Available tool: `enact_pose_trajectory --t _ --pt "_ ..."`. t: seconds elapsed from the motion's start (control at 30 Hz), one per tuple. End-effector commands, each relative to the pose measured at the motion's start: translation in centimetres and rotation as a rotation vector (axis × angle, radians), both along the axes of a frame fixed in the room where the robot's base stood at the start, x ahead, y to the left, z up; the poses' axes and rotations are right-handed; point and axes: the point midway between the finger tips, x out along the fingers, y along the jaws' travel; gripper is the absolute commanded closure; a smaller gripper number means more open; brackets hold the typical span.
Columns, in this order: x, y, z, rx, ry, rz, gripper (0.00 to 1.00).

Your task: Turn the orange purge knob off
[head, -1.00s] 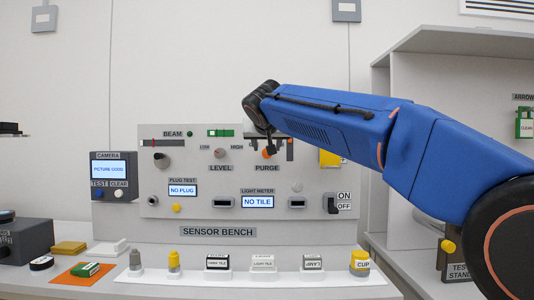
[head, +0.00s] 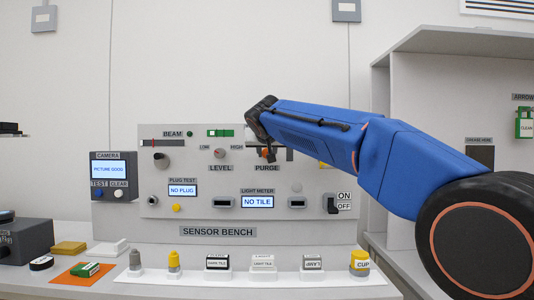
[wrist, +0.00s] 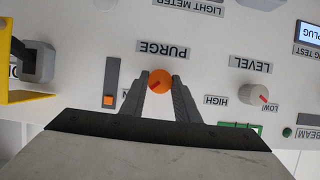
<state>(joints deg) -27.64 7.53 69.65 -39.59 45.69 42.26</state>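The wrist view shows the panel upside down. There, my gripper (wrist: 161,82) has one finger on each side of the knob, and both fingertips appear to touch it. The knob's red pointer mark slants toward the lower left in the wrist view, toward a partly hidden label ending in N. The OFF side of the knob's scale is not readable.
The level knob (wrist: 260,95) is right of the purge knob in the wrist view. A slider with an orange block (wrist: 109,100) is close on the left, and a yellow bracket (wrist: 25,97) lies farther left. Tiles and caps stand on a white strip (head: 235,279) below.

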Motion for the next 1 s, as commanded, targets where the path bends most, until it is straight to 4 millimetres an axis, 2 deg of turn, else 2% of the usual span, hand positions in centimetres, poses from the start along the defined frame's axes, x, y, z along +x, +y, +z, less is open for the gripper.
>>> enact_pose_trajectory --t 0.27,0.47,1.0 --pt "-0.01 0.05 0.00 -0.016 0.001 0.000 0.94" --pt "0.00 0.12 0.02 -0.093 0.003 0.000 0.94" --pt "0.04 0.51 -0.13 -0.566 0.018 0.001 0.94"
